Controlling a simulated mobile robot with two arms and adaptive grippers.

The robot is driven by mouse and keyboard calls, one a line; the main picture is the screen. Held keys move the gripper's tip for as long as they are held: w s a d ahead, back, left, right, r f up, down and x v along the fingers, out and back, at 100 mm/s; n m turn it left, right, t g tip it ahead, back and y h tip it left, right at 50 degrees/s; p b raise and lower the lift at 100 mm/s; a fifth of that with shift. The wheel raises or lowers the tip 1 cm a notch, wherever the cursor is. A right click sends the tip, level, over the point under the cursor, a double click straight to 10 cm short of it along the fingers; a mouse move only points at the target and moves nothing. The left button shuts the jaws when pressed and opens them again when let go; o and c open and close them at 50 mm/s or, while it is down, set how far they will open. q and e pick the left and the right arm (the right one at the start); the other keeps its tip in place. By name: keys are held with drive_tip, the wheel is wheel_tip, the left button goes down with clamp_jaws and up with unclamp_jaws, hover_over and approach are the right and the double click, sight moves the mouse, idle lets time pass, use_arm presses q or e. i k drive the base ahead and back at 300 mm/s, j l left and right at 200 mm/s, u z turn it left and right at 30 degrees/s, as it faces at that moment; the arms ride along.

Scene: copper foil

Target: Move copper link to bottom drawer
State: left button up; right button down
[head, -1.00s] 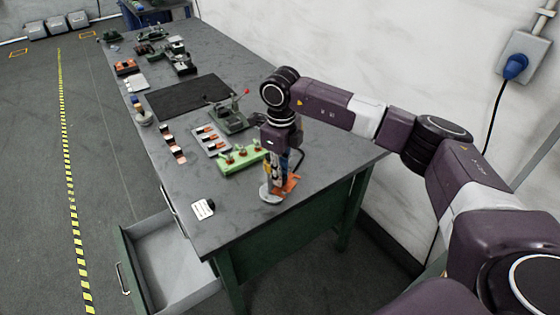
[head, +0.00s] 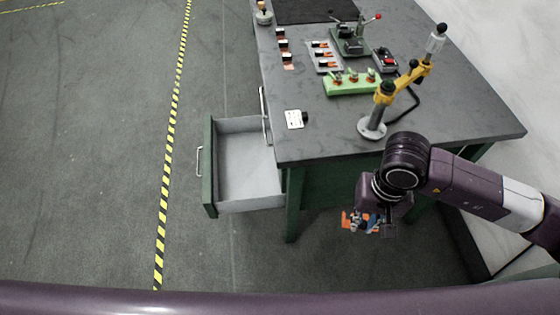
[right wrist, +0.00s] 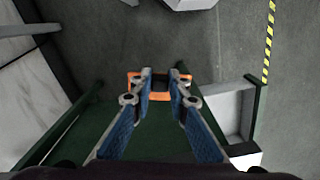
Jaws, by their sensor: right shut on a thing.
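The copper link (head: 347,220) is an orange-copper piece at my right gripper (head: 366,224), in front of the table and below its top. In the right wrist view the link (right wrist: 133,86) looks like a small squared frame, held between the blue-sided fingers of the gripper (right wrist: 161,82). The fingers cover part of it. The open drawer (head: 245,172) is pulled out at the table's left side and looks empty, with a green front and pale grey inside. It also shows at the right of the right wrist view (right wrist: 225,108), apart from the link. My left gripper is out of view.
The table (head: 440,125) has a dark top and green legs. A yellow stand (head: 384,95) with a round base is near its front edge. A green fixture (head: 350,88), a white card (head: 294,119) and several small copper parts lie there. Floor left of the drawer is clear.

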sight(247, 167)
drive_tip(key=i+j, duration=0.15)
drive_tip(key=j, duration=0.3)
drive_tip(key=i+j+z, duration=0.1)
drive_tip(key=j, duration=0.35)
drive_tip(key=i+j, duration=0.15)
drive_tip(key=j, duration=0.3)
drive_tip(key=i+j+z, duration=0.1)
drive_tip(key=j, duration=0.35)
drive_tip(key=i+j, duration=0.25)
drive_tip(key=i+j+z, duration=0.1)
drive_tip(key=i+j, duration=0.15)
drive_tip(key=j, duration=0.2)
drive_tip(key=i+j, duration=0.2)
drive_tip(key=j, duration=0.15)
drive_tip(key=i+j+z, duration=0.15)
drive_tip(key=j, duration=0.25)
drive_tip(key=i, duration=0.1)
